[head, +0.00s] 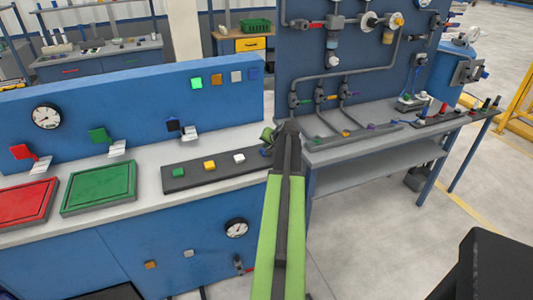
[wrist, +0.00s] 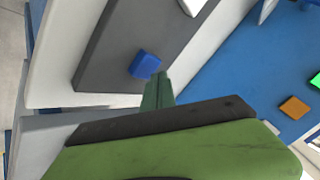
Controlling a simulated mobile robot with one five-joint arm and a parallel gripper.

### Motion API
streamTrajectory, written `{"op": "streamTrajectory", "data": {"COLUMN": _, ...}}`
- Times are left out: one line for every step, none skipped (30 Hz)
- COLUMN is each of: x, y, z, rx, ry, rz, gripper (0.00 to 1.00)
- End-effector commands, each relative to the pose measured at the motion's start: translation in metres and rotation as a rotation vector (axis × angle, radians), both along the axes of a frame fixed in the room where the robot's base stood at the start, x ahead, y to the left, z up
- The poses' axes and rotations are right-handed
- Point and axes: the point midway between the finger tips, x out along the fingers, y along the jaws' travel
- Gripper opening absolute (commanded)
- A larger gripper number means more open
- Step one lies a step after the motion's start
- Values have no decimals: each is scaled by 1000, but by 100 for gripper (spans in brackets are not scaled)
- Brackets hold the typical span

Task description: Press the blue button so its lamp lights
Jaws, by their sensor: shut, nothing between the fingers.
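The blue button (wrist: 145,65) is a small blue block on a dark grey strip (wrist: 120,30), seen in the wrist view. In the head view the blue button (head: 265,153) is mostly hidden behind my arm, at the right end of the strip. My gripper (wrist: 157,88) is shut and empty, its green fingertips just beside the button; I cannot tell whether they touch it. In the head view the gripper (head: 268,134) shows by the strip's right end. The blue lamp (head: 253,73) on the blue back panel looks dull. The green lamp (head: 197,84) looks bright.
Green (head: 178,173), yellow (head: 210,165) and white (head: 239,158) buttons share the strip. Orange (head: 216,80) and pale (head: 236,77) lamps sit between the green and blue ones. Red (head: 25,204) and green (head: 98,188) trays lie left. A pipe panel (head: 300,60) stands right.

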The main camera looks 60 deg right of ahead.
Motion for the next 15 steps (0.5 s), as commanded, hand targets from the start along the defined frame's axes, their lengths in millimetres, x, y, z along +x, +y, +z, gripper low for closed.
{"op": "streamTrajectory", "data": {"x": 0, "y": 0, "z": -2, "rx": 0, "ry": 0, "rz": 0, "gripper": 0}}
{"op": "streamTrajectory", "data": {"x": 0, "y": 0, "z": -3, "rx": 0, "ry": 0, "rz": 0, "gripper": 0}}
{"op": "streamTrajectory", "data": {"x": 0, "y": 0, "z": -5, "rx": 0, "ry": 0, "rz": 0, "gripper": 0}}
{"op": "streamTrajectory", "data": {"x": 1, "y": 0, "z": -6, "rx": 0, "ry": 0, "rz": 0, "gripper": 0}}
{"op": "streamTrajectory", "data": {"x": 1, "y": 0, "z": -8, "rx": 0, "ry": 0, "rz": 0, "gripper": 0}}
{"op": "streamTrajectory", "data": {"x": 1, "y": 0, "z": -10, "rx": 0, "ry": 0, "rz": 0, "gripper": 0}}
{"op": "streamTrajectory", "data": {"x": 1, "y": 0, "z": -10, "rx": 0, "ry": 0, "rz": 0, "gripper": 0}}
{"op": "streamTrajectory", "data": {"x": 1, "y": 0, "z": -10, "rx": 0, "ry": 0, "rz": 0, "gripper": 0}}
{"op": "streamTrajectory", "data": {"x": 1, "y": 0, "z": -10, "rx": 0, "ry": 0, "rz": 0, "gripper": 0}}
{"op": "streamTrajectory", "data": {"x": 1, "y": 0, "z": -9, "rx": 0, "ry": 0, "rz": 0, "gripper": 0}}
{"op": "streamTrajectory", "data": {"x": 1, "y": 0, "z": -9, "rx": 0, "ry": 0, "rz": 0, "gripper": 0}}
{"op": "streamTrajectory", "data": {"x": 1, "y": 0, "z": -9, "rx": 0, "ry": 0, "rz": 0, "gripper": 0}}
{"op": "streamTrajectory", "data": {"x": 1, "y": 0, "z": -9, "rx": 0, "ry": 0, "rz": 0, "gripper": 0}}
{"op": "streamTrajectory", "data": {"x": 1, "y": 0, "z": -9, "rx": 0, "ry": 0, "rz": 0, "gripper": 0}}
{"op": "streamTrajectory", "data": {"x": 1, "y": 0, "z": -9, "rx": 0, "ry": 0, "rz": 0, "gripper": 0}}
